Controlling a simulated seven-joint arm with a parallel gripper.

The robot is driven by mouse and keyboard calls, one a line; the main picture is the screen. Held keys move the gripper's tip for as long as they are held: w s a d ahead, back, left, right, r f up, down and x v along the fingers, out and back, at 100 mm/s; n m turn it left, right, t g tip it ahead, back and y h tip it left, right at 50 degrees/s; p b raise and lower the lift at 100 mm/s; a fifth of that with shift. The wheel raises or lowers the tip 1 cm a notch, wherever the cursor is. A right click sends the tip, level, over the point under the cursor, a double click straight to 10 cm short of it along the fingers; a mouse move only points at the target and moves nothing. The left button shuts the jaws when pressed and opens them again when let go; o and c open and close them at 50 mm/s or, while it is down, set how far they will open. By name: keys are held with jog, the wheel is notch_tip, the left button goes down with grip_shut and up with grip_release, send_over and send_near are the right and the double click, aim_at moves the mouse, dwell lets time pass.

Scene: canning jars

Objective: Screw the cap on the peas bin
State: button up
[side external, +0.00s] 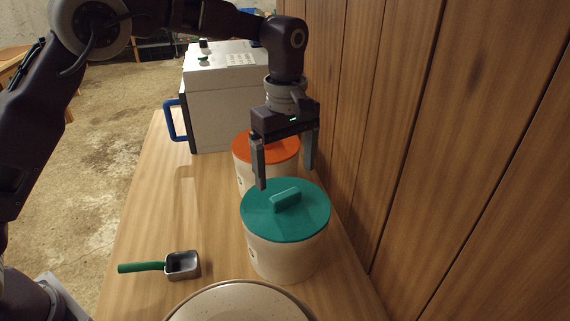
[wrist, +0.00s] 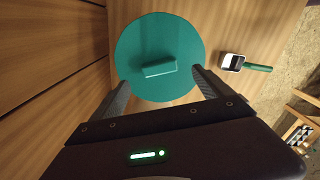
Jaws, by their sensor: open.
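A white bin (side external: 283,260) with a green cap (side external: 308,222) on its top stands near the right side of the table. I cannot read its label, so I cannot confirm it is the peas bin. The cap has a raised bar handle (side external: 286,197), which also shows in the wrist view (wrist: 158,68). Whether the cap is threaded tight cannot be told. My gripper (side external: 286,177) is open and empty, pointing down just above the cap. In the wrist view its fingers are spread on either side of the handle, apart from it.
A second bin with an orange cap (side external: 250,150) stands close behind. A white machine with a blue handle (side external: 171,120) is at the back. A wooden wall (side external: 400,130) runs along the right. A green-handled scoop (side external: 182,265) and a speckled round dish (side external: 240,305) are in front.

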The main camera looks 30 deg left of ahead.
aim_at(286, 194)
notch_tip(286, 194, down, 7)
jog(key=shift+r, duration=0.1)
jog(key=c, duration=1.6)
jog(key=m, duration=0.4)
jog(key=shift+m, duration=0.3)
jog(key=shift+c, duration=0.3)
jog(key=shift+m, duration=0.7)
jog(key=m, duration=0.3)
jog(key=m, duration=0.3)
jog(key=shift+w, duration=0.1)
jog(key=o, duration=1.6)
